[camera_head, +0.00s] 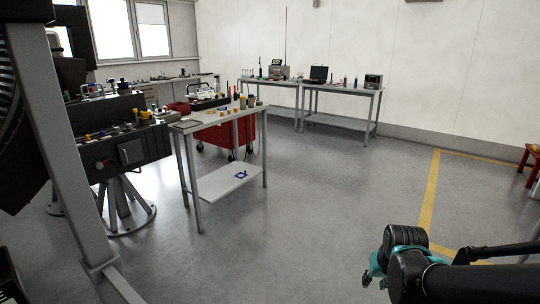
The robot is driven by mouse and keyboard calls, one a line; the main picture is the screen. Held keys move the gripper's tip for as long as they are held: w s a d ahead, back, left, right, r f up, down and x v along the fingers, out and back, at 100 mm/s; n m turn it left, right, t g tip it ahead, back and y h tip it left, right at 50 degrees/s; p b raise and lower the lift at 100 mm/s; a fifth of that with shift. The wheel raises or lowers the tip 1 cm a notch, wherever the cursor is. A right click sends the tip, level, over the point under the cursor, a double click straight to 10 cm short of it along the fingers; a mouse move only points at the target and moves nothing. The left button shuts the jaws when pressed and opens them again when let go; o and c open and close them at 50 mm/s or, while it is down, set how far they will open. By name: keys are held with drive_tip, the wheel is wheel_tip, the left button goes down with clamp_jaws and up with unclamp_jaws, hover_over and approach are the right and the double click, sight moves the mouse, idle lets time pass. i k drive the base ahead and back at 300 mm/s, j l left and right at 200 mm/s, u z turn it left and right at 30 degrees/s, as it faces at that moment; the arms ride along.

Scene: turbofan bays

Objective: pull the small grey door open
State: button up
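A small grey square panel (131,152), which may be the small grey door, sits on the front of a dark box-like unit (85,155) at the left. It looks flush with the front, but it is too small to tell for sure. A red knob (103,164) is just left of it. My gripper (369,279) is at the lower right, teal and black, far from the panel and over open floor. Its fingers are small and partly hidden by the wrist, so I cannot tell whether they are open.
A grey post (57,150) stands close at the left. A grey table (225,180) with small items stands right of the dark unit, a red cabinet (215,137) behind it. Workbenches (340,88) line the back wall. Floor in the middle is clear, with a yellow line (430,190) at right.

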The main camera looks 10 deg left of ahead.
sight(130, 153)
drive_tip(key=i+j+u, duration=0.15)
drive_tip(key=i+u, duration=0.15)
drive_tip(key=i, duration=0.2)
drive_tip(key=i+u, duration=0.35)
drive_tip(key=i, duration=0.2)
drive_tip(key=i+l+u, duration=0.15)
drive_tip(key=i+u, duration=0.15)
drive_tip(key=i, duration=0.2)
drive_tip(key=i+l+u, duration=0.35)
drive_tip(key=i, duration=0.15)
drive_tip(key=j, duration=0.1)
